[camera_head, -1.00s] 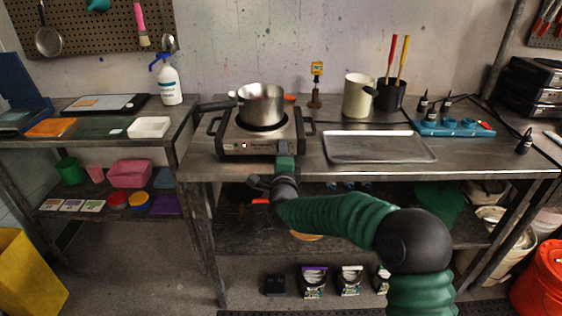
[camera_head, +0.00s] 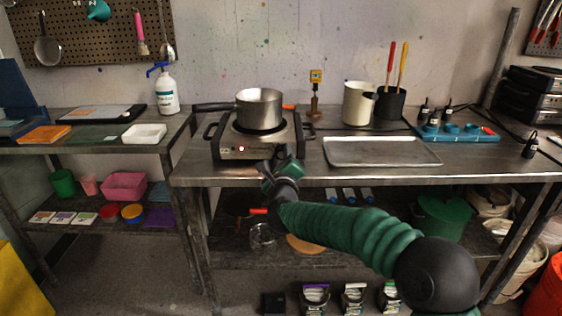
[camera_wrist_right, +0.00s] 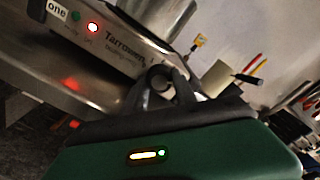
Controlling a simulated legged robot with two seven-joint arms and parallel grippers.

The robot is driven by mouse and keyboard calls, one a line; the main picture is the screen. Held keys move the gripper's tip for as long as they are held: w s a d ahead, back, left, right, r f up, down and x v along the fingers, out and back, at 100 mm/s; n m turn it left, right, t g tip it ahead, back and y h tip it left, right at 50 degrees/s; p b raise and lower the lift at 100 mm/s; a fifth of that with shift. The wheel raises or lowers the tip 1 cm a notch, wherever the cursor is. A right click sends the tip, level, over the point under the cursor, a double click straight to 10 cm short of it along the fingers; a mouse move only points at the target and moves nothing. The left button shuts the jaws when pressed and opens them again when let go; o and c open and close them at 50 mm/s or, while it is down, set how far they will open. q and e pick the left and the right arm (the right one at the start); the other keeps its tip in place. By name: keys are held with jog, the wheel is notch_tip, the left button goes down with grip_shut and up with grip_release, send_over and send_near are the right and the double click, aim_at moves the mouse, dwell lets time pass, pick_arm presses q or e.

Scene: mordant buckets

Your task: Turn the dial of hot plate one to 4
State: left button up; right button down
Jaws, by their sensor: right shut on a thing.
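Hot plate one (camera_head: 228,150) is a steel unit on the bench, with a "one" label (camera_wrist_right: 57,11) and a lit red lamp (camera_wrist_right: 92,28) on its front panel. A steel pot (camera_head: 259,108) stands on its burner. My right gripper (camera_head: 281,158) is at the right part of the front panel. In the right wrist view its dark fingers (camera_wrist_right: 165,82) are shut around the dial (camera_wrist_right: 160,84), a small grey round knob. The dial's numbers and pointer cannot be read. The right wrist view is strongly tilted. My left gripper is not in view.
A metal tray (camera_head: 380,151) lies right of the hot plate. Behind it stand a cream pot (camera_head: 357,104) and a black holder (camera_head: 391,104) with red and yellow handles. The pot's black handle (camera_head: 213,106) points left. A small wooden stand (camera_head: 315,106) is behind the hot plate's right side.

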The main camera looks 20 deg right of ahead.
jog(key=shift+d+f, duration=0.15)
jog(key=shift+f, duration=0.3)
jog(key=c, duration=1.4)
grip_release()
jog(key=o, duration=0.4)
jog(key=shift+r, duration=0.1)
jog(key=shift+r, duration=0.1)
jog(key=p+v, duration=0.2)
jog(key=v, duration=1.4)
jog(key=shift+s, duration=0.35)
jog(key=shift+r, duration=0.1)
